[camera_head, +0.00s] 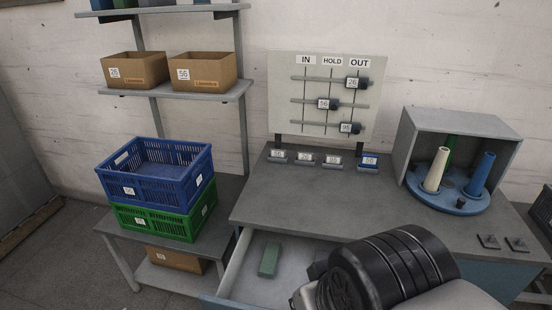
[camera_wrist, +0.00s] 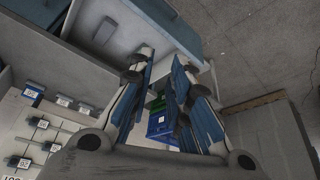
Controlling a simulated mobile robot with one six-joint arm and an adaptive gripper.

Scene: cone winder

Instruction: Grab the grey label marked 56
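Several small label blocks stand in a row at the back of the grey table. The leftmost grey label (camera_head: 277,156) appears to read 56, though the print is small.
A board (camera_head: 285,105) with IN, HOLD and OUT columns stands behind the labels. A grey box with a blue turntable (camera_head: 457,207) of cones stands right. An open drawer (camera_head: 240,266) holds a green block (camera_head: 269,260). Blue (camera_head: 160,187) and green crates (camera_head: 150,222) are stacked left.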

